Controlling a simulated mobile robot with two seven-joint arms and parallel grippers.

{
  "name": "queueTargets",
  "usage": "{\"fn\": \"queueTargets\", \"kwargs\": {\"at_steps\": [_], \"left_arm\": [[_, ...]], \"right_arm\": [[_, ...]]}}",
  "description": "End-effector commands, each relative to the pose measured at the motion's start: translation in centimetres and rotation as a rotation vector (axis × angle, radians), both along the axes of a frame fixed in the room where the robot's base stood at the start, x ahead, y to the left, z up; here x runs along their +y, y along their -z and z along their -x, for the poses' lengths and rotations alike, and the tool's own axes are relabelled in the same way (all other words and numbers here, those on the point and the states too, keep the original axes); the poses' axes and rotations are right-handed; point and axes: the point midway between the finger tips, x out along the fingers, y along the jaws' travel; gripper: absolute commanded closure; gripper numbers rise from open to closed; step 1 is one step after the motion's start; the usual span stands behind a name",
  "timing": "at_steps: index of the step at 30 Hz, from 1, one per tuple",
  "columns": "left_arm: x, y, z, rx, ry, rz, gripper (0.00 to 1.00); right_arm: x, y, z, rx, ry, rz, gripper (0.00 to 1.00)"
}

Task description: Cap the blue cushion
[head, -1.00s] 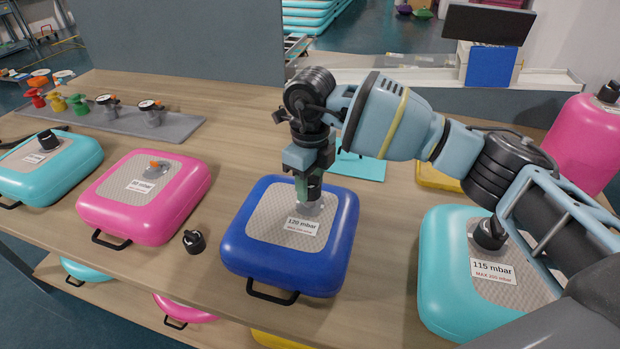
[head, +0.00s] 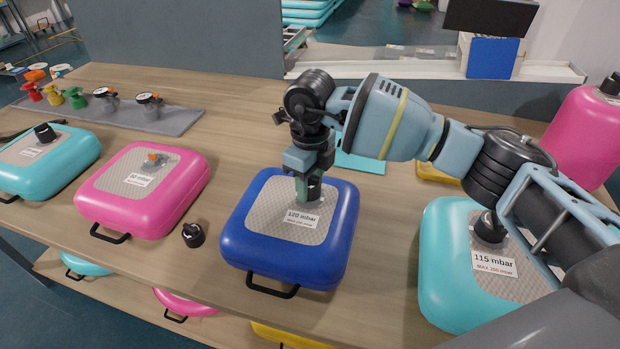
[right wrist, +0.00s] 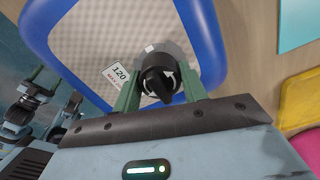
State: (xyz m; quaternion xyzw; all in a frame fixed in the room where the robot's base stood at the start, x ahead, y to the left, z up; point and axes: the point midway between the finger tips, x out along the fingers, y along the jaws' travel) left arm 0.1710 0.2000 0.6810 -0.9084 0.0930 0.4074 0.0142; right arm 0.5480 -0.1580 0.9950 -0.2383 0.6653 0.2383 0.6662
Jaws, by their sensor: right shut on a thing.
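The blue cushion (head: 290,262) lies on the table with a grey patch and a "120 mbar" label on top. My right gripper (head: 308,190) points down over the cushion's valve. It is shut on a black cap (right wrist: 158,84), which sits between the two green fingers in the right wrist view. The cap is at the valve on the grey patch, and the fingers hide most of it in the head view. I cannot tell whether the cap is seated on the valve.
A loose black cap (head: 193,235) lies left of the blue cushion. A pink cushion (head: 140,205) and a teal one (head: 45,170) lie further left, another teal cushion (head: 450,275) right under my right arm. Gauges and coloured fittings stand on a grey mat (head: 180,122).

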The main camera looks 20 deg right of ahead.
Motion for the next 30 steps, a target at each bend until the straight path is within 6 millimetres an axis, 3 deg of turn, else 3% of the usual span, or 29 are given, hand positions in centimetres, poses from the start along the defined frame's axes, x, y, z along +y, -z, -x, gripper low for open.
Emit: {"fn": "queueTargets", "kwargs": {"at_steps": [16, 30], "left_arm": [[0.0, 0.4, 0.3, 0.008, 0.0, 0.001, 0.3], [0.0, 1.9, 1.5, 0.04, -0.001, 0.0, 0.3]], "right_arm": [[0.0, 0.9, 0.0, 0.001, -0.021, 0.001, 0.79], [0.0, 1.0, 0.0, 0.001, -0.417, 0.0, 0.79]]}}
